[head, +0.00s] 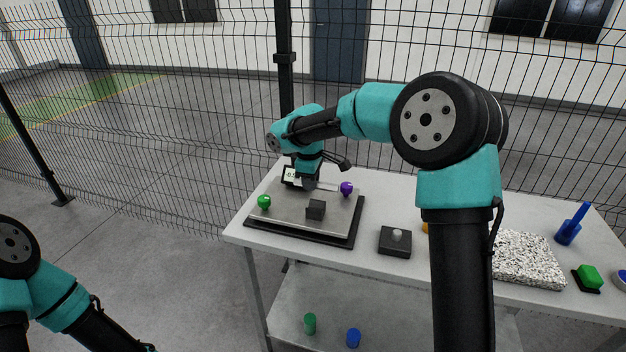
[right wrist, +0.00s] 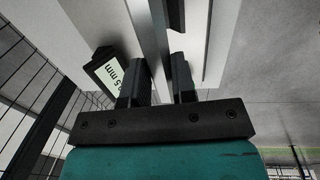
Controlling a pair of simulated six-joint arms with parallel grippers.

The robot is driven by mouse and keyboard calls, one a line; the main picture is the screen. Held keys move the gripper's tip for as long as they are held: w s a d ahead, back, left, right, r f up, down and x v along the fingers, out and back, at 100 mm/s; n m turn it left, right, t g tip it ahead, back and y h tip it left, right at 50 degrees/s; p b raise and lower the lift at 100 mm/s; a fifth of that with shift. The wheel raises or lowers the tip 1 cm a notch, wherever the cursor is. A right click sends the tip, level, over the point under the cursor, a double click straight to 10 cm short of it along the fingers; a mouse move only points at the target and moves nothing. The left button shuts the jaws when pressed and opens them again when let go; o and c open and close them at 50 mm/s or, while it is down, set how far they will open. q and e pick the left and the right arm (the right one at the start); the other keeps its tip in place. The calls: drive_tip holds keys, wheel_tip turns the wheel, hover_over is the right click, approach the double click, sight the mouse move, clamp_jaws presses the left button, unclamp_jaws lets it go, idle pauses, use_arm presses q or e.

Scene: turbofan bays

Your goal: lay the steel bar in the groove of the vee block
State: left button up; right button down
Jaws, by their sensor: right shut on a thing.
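A dark block (head: 316,209), which looks like the vee block, sits on a grey metal plate (head: 285,216). Its groove cannot be made out. My right gripper (head: 309,184) is above the far part of the plate, behind the block. It is shut on a pale steel bar (head: 328,187), which sticks out to the right towards a purple ball. In the right wrist view the bar (right wrist: 148,35) runs between the two fingers (right wrist: 158,75). A dark piece (right wrist: 174,14) shows beside it, probably the block. My left arm shows at the lower left; its gripper is out of view.
A small display (head: 291,176) stands behind the plate. A green ball (head: 264,201) and the purple ball (head: 346,188) are at the plate's sides. A dark square base (head: 395,242), a speckled slab (head: 527,258) and a blue holder (head: 570,228) stand farther right.

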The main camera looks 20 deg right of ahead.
sight(311, 208)
drive_tip(key=shift+f, duration=0.1)
drive_tip(key=shift+f, duration=2.8)
drive_tip(key=shift+f, duration=0.4)
drive_tip(key=shift+c, duration=2.4)
unclamp_jaws()
drive_tip(key=shift+f, duration=0.2)
drive_tip(key=shift+r, duration=0.15)
drive_tip(key=shift+r, duration=3.55)
